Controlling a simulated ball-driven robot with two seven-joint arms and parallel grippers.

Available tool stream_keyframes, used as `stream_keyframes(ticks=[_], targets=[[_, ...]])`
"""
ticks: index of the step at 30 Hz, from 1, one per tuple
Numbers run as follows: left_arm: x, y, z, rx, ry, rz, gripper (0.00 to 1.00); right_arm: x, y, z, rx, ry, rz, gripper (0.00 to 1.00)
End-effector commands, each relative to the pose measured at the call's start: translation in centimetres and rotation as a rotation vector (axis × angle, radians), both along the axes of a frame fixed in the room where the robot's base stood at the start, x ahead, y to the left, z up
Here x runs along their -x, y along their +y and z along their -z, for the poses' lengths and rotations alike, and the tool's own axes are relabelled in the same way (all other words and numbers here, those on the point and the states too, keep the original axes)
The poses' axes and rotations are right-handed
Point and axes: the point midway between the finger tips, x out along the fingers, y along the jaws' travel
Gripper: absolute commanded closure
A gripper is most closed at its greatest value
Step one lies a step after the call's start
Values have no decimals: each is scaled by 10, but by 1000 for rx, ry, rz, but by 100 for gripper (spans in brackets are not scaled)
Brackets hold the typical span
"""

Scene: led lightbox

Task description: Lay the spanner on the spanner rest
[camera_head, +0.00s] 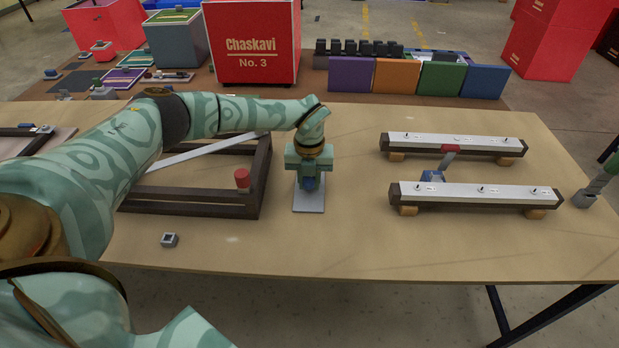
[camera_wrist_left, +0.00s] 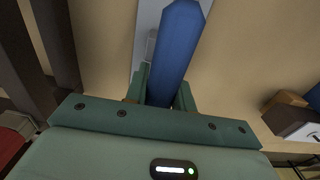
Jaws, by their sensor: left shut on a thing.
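My left gripper (camera_head: 310,182) points down over the middle of the table, shut on the blue handle of the spanner. The handle (camera_wrist_left: 178,50) fills the space between the fingers in the left wrist view (camera_wrist_left: 160,95). In the head view the gripper hides most of the spanner, and only a bit of blue shows. A flat pale grey plate (camera_head: 309,203), which looks like the spanner rest, lies below and behind the gripper. It shows beside the handle in the wrist view (camera_wrist_left: 145,40). I cannot tell whether the spanner touches it.
A dark frame (camera_head: 190,205) with a red knob (camera_head: 242,178) stands left of the gripper. A small grey cube (camera_head: 170,240) sits front left. The front middle is clear.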

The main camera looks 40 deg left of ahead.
Motion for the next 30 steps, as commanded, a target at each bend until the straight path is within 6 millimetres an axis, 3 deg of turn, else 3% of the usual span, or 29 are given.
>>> stream_keyframes(ticks=[9,10,12,23,26,30], targets=[[0,0,13,1,-1,1,100,2,0,5,-1,4,0,64],[0,0,12,0,-1,1,69,2,0,5,0,3,0,64],[0,0,12,0,-1,1,50,2,0,4,0,3,0,64],[0,0,6,0,-1,0,50,1,1,2,0,2,0,64],[-1,0,-10,0,-4,0,50,-1,1,-4,-1,-3,0,64],[-1,0,-47,0,-7,0,50,-5,1,-16,-2,-12,0,64]])
